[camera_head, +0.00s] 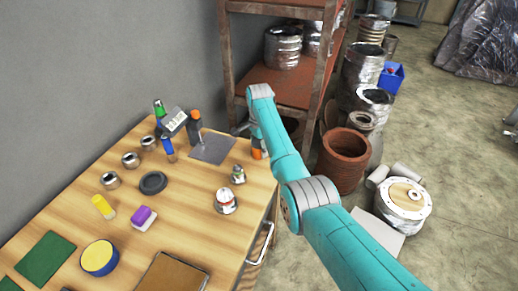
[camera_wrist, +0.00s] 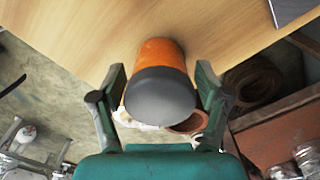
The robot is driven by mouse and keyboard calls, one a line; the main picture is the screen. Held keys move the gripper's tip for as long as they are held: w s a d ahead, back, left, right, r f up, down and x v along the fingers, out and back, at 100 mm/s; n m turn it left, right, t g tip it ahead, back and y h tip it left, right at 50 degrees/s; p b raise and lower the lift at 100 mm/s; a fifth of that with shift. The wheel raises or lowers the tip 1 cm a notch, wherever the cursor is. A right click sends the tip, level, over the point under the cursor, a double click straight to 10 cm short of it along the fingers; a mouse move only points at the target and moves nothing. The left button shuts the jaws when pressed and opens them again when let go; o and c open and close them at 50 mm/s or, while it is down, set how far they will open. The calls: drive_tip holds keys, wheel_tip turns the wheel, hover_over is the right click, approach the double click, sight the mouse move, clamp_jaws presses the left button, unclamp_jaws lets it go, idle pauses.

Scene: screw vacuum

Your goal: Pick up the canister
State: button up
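The canister (camera_wrist: 160,54), orange with a dark grey end, stands on the wooden table top near its edge in the wrist view. Its grey end faces the camera. My gripper (camera_wrist: 160,70) is open, with one finger on each side of the canister. A gap shows between each finger and the canister, so it does not look gripped. In the head view, a small part of the orange canister (camera_head: 257,153) shows by the table's right edge, beside my arm. My gripper is mostly hidden there by the arm.
The table (camera_head: 195,220) holds a grey plate (camera_head: 212,148), several bottles at the back, metal nuts, a black ring (camera_head: 153,182) and a white jar (camera_head: 226,201). A rusty shelf (camera_head: 300,90) stands close behind my arm. Pots and drums crowd the floor to the right.

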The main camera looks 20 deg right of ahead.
drive_tip(key=c, duration=0.8)
drive_tip(key=shift+c, duration=0.2)
